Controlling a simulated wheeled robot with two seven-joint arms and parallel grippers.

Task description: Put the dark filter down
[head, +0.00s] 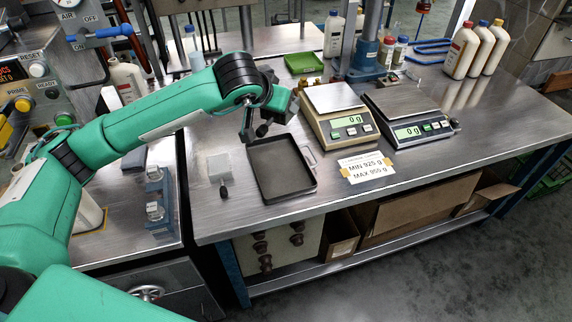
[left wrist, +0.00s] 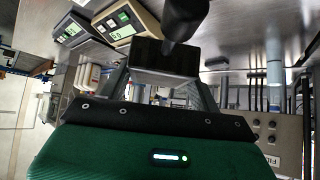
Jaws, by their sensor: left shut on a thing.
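My left gripper (head: 265,118) is shut on the dark filter and appears to hold it above the bench, just behind the black tray (head: 309,186). In the head view the gripper hides much of the filter; its dark round knob (head: 262,130) shows below. In the left wrist view the dark filter (left wrist: 165,58) is a black block between the fingers, with a thick dark handle (left wrist: 185,18) pointing at the top edge. The black tray is shallow and looks empty. My right gripper is not in view.
A pale block with a dark knob (head: 220,167) stands left of the tray. Two scales (head: 340,115) reading 0 g, a paper label (head: 366,167) and a green tray (head: 304,62) are nearby. Bottles stand at the back. The bench front is clear.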

